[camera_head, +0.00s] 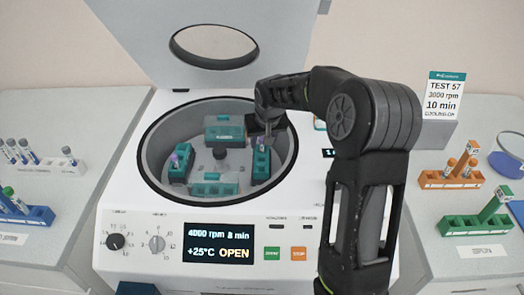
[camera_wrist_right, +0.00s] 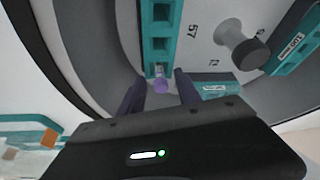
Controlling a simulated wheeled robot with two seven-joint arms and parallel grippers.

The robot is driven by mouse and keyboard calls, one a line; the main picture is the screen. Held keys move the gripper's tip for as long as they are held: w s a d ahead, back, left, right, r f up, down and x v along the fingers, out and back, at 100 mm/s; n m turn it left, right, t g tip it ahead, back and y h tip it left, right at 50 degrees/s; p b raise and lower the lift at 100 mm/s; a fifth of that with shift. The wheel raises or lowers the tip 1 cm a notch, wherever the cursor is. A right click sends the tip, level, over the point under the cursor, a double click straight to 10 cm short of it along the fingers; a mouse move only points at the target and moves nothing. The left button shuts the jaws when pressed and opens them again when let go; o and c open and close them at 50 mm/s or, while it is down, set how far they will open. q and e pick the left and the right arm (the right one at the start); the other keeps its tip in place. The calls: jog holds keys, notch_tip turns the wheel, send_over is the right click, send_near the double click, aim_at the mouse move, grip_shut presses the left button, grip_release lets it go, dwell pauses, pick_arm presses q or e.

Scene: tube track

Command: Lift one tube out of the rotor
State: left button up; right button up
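The rotor's hub (camera_head: 219,154) sits in the open centrifuge bowl, with teal buckets around it. My right gripper (camera_head: 266,138) is over the right bucket (camera_head: 261,168). In the right wrist view, a purple-capped tube (camera_wrist_right: 160,84) sits at the end of a teal bucket (camera_wrist_right: 161,40). The right gripper's two dark fingers (camera_wrist_right: 160,95) are apart, one on each side of the cap, with gaps visible. My left gripper is not in view.
The centrifuge lid (camera_head: 215,35) stands open behind the bowl; its display reads OPEN. A white rack (camera_head: 50,166) and a blue rack (camera_head: 12,214) with tubes are at left. Orange (camera_head: 440,181) and green (camera_head: 462,226) racks are at right, beside a TEST 57 sign (camera_head: 443,95).

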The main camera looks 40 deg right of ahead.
jog(key=shift+c, duration=0.2)
grip_shut()
dwell(0.4)
